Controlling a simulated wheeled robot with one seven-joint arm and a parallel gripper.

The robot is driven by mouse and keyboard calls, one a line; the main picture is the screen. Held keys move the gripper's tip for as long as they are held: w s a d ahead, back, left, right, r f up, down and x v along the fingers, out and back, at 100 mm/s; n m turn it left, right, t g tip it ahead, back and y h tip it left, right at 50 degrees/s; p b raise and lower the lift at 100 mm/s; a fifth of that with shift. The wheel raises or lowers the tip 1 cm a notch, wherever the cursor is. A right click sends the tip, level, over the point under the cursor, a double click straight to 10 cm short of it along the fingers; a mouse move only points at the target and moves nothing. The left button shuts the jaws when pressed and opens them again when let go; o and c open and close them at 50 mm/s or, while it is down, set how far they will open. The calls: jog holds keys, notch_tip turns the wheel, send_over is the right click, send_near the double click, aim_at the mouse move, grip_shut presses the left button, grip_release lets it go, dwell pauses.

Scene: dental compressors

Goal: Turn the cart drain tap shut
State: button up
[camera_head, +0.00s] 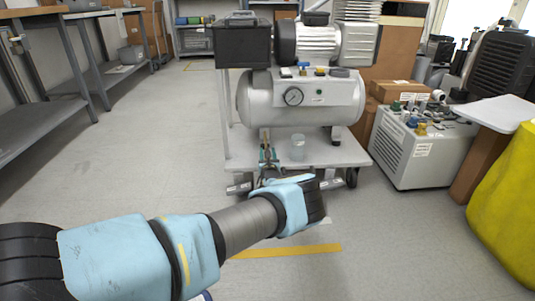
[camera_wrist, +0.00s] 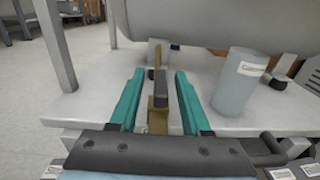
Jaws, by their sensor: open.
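The drain tap (camera_wrist: 158,118) shows in the wrist view as a brass piece with a dark lever on top, below the grey tank (camera_wrist: 190,20). My gripper (camera_wrist: 158,75) is open, with one teal finger on each side of the tap. Gaps show between the fingers and the tap, so it does not look gripped. In the head view my gripper (camera_head: 268,152) reaches over the front edge of the cart (camera_head: 345,155), under the tank (camera_head: 260,100) with its round gauge. The tap is largely hidden there by my gripper.
A clear cup (camera_wrist: 238,85) with a label stands on the cart just right of my gripper; it also shows in the head view (camera_head: 298,147). A cart post (camera_wrist: 55,45) rises at the left. A second grey unit (camera_head: 415,150) stands to the right. The floor at left is clear.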

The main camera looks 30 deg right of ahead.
jog(key=shift+s, duration=0.1)
jog(key=shift+s+a+r+p, duration=0.1)
jog(key=shift+s+a+p, duration=0.05)
jog(key=shift+s+p, duration=0.15)
jog(key=p+v, duration=0.4)
jog(key=v, duration=0.6)
jog(key=shift+p, duration=0.35)
